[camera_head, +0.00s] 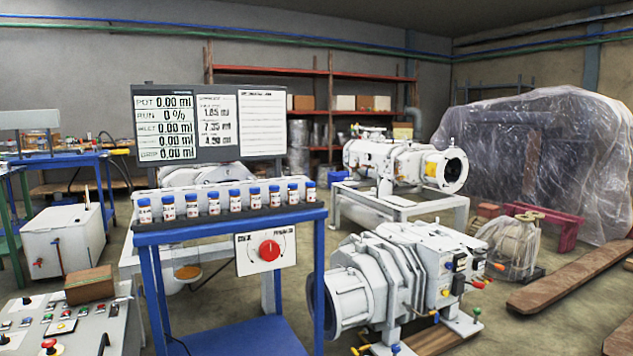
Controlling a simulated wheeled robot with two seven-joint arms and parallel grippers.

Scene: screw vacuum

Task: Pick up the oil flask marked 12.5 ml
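A row of several small white flasks (235,202) with blue caps and orange-red bands stands upright in a dark rack along the top of a blue stand (190,231). The row runs from a leftmost flask (144,212) to a rightmost flask (311,192). The markings on the flasks are too small to read, so I cannot tell which one is marked 12.5 ml. Neither of my grippers is in view.
A display board (210,124) rises behind the flasks. A panel with a red knob (267,250) hangs on the stand's front. A white pump (400,285) stands close at right, a control panel (70,325) at lower left. Open floor (480,325) lies at lower right.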

